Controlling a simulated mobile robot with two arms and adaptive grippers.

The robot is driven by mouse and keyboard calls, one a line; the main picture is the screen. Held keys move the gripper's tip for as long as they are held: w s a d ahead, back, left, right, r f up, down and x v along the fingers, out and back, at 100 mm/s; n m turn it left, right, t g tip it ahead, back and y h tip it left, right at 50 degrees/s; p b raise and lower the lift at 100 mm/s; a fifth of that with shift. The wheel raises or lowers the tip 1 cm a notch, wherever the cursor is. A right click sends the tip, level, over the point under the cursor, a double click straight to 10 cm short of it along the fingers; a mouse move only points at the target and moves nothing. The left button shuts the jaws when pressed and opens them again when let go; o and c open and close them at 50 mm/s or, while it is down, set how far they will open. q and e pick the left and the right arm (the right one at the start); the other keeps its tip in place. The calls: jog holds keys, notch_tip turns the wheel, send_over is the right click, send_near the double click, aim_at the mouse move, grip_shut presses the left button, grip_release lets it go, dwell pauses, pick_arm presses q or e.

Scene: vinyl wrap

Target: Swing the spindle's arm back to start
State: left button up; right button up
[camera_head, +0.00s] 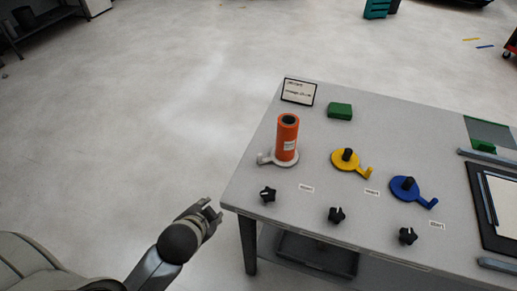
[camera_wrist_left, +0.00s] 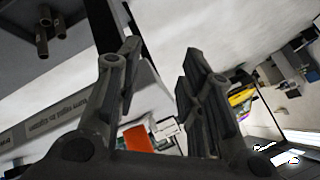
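Three spindles stand in a row on the table (camera_head: 330,107) in the head view. The left one has a white base with a short arm (camera_head: 263,158) pointing left, and it carries an upright orange roll (camera_head: 287,143). The yellow spindle (camera_head: 343,160) and the blue spindle (camera_head: 401,190) have bare black posts, and their arms point right. My left gripper (camera_head: 212,212) is off the table's left edge, apart from all spindles. Its fingers (camera_wrist_left: 160,65) stand apart and empty in the left wrist view. My right gripper is not seen.
Black knobs (camera_head: 336,215) line the table's front edge, with small labels behind them. A black-framed board (camera_head: 479,205) lies at the right. The floor left of the table is clear.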

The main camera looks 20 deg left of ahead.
pick_arm(q)
jog(key=w+d+r+m+t+h, duration=0.1)
jog(key=w+r+m+t+h, duration=0.25)
jog(key=w+r+m, duration=0.4)
jog(key=w+r+m+t+h, duration=0.2)
jog(key=w+r+m+t, duration=0.3)
jog(key=w+m, duration=0.5)
jog(key=m+g+h, duration=0.6)
jog(key=m+g, duration=0.1)
jog(key=m, duration=1.4)
send_near(260, 154)
jog(key=x, duration=0.3)
jog(key=p+x, duration=0.1)
jog(key=x, duration=0.2)
jog(key=p+x, duration=0.1)
jog(key=x, duration=0.2)
jog(key=shift+a+f, duration=0.2)
jog(key=shift+f, duration=0.15)
jog(key=shift+w+d+f+p, duration=0.35)
jog(key=shift+w+d, duration=0.05)
jog(key=shift+d, duration=0.05)
grip_shut()
